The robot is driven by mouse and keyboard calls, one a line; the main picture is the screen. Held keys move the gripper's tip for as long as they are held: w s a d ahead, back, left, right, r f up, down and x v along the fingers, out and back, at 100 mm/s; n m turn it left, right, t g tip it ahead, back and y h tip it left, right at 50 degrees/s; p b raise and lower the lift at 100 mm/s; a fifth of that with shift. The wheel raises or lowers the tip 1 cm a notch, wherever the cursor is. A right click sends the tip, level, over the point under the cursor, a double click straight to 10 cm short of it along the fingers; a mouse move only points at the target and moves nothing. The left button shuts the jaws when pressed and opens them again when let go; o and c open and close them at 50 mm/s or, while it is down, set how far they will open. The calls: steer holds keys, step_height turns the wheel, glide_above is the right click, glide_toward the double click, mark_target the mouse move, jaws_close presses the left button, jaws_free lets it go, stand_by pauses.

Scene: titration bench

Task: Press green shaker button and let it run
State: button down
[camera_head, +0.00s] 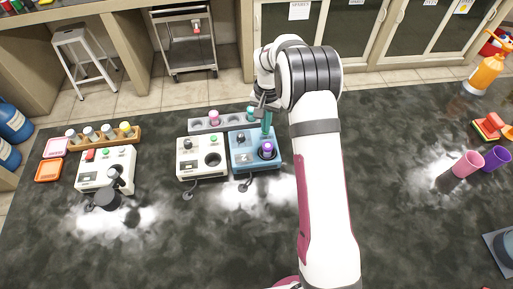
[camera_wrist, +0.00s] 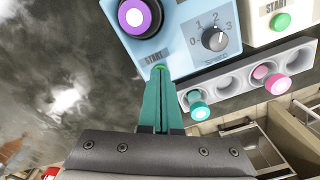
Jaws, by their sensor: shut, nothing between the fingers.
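The blue shaker (camera_head: 243,161) stands mid-bench, with a purple-capped vial (camera_head: 267,148) in its holder. In the wrist view the blue shaker (camera_wrist: 185,45) shows a START label, a speed dial (camera_wrist: 214,39) and the purple cap (camera_wrist: 135,14). My gripper (camera_head: 267,120) points down over the blue shaker's far right part. Its teal fingers are together and empty. In the wrist view the tips of my gripper (camera_wrist: 160,72) lie right by the START label. A bit of bright green shows at the tips; most of the button is hidden, and I cannot tell whether they touch it.
A white device (camera_head: 190,165) with its own green button (camera_head: 213,139) stands just left of the blue shaker. A grey rack (camera_head: 234,121) with pink- and teal-capped vials lies behind both. Pink (camera_head: 467,164) and purple (camera_head: 496,158) cups are at the right.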

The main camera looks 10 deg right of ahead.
steer(key=shift+f, duration=0.15)
step_height(320, 180, up, 8)
steer(key=shift+f, duration=0.2)
stand_by(0.4)
steer(key=s+a+r, duration=0.2)
steer(key=s+r, duration=0.8)
steer(key=s, duration=0.3)
steer(key=s+a+f+y, duration=0.1)
steer(key=s+a, duration=0.1)
steer(key=s, duration=2)
steer(key=shift+s+a+y, duration=0.25)
steer(key=shift+s+y, duration=0.1)
steer(key=shift+y, duration=0.05)
steer(key=shift+f, duration=0.1)
stand_by(2.9)
